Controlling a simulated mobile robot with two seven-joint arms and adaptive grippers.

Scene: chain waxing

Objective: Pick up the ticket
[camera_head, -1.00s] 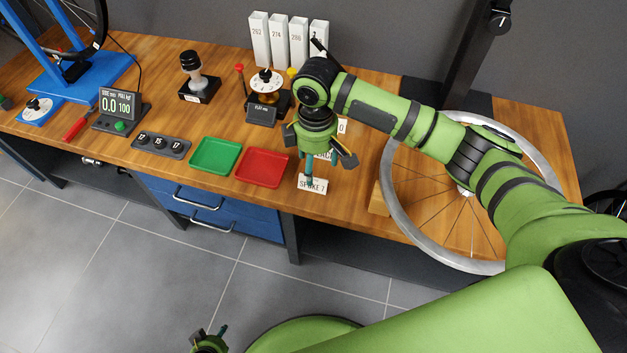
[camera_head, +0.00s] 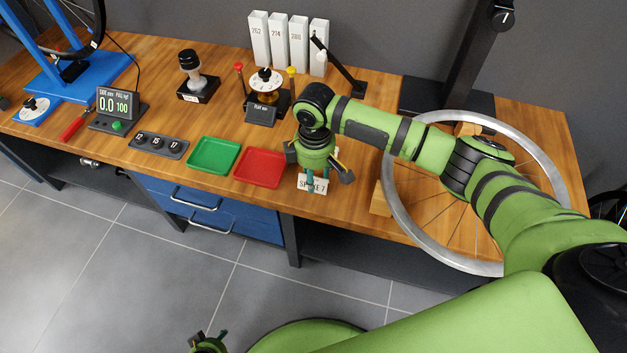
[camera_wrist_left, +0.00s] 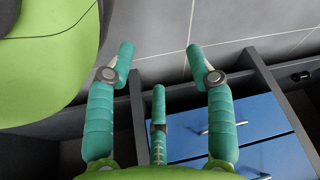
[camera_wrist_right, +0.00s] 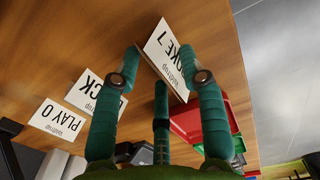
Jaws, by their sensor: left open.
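The tickets are white printed cards. One reads "SPOKE 7" (camera_head: 312,184) and is near the bench's front edge, right of the red tray; it also shows in the right wrist view (camera_wrist_right: 168,50). My right gripper (camera_head: 316,184) is low over this card, fingers pointing down. In the right wrist view its fingers (camera_wrist_right: 160,58) are spread, with the card beyond and between the tips; I cannot tell whether they touch it. Two other cards, "PLAY 0" (camera_wrist_right: 60,119) and a partly covered one (camera_wrist_right: 92,88), lie beside it. My left gripper (camera_wrist_left: 160,62) is open and empty, away from the bench.
The red tray (camera_head: 260,184) and green tray (camera_head: 193,167) are left of the right gripper. A wheel rim (camera_head: 394,212) and a wooden block (camera_head: 379,203) are on its right. White bins (camera_head: 259,40) and a dial device (camera_head: 265,98) stand behind.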

